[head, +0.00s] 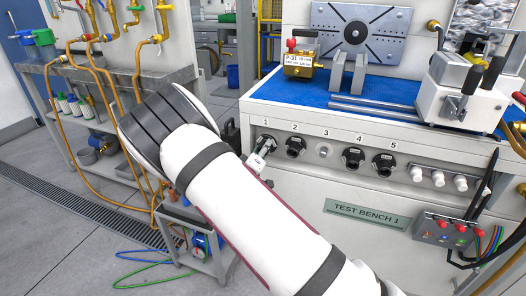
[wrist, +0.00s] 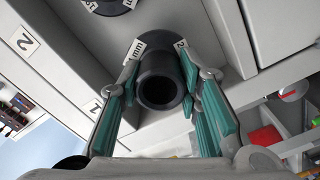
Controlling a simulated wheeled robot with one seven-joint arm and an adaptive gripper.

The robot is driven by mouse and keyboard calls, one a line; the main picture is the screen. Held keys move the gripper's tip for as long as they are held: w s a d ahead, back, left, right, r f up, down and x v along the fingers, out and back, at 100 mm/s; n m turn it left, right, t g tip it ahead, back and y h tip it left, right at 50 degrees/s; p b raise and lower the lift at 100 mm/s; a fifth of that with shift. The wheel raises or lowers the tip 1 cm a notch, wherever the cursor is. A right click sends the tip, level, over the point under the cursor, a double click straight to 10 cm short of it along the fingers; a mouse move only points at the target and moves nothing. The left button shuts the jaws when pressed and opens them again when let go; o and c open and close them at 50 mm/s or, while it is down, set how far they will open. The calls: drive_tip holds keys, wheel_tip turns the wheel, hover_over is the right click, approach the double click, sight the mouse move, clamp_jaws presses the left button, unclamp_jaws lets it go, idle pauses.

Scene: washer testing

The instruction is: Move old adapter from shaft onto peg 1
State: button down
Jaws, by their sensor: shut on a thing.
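My gripper (head: 260,156) is at peg position 1 on the bench front, under the label 1. In the wrist view my gripper (wrist: 158,95) has its green finger pads on both sides of a black adapter (wrist: 160,58) and is shut on it. The adapter's round open end faces the wrist camera, and its wider back part lies close to the grey bench face. White labels, one reading "mm", show on it. Peg 1 itself is hidden; I cannot tell how far the adapter sits on it.
Black adapters sit at positions 2 (head: 295,146), 4 (head: 353,157) and 5 (head: 385,164). Position 3 (head: 324,151) shows a bare metal peg. A brass P-31 unit (head: 298,65) and a white machine (head: 459,88) stand on the blue bench top. A low cart (head: 198,246) stands left of the bench.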

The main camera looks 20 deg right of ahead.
drive_tip(key=shift+b+x, duration=0.4)
drive_tip(key=shift+x, duration=0.85)
idle(1.2)
drive_tip(key=c, duration=1.1)
unclamp_jaws()
drive_tip(key=shift+s+a, duration=0.1)
drive_tip(key=shift+p+v, duration=1.1)
drive_tip(key=shift+v, duration=2.8)
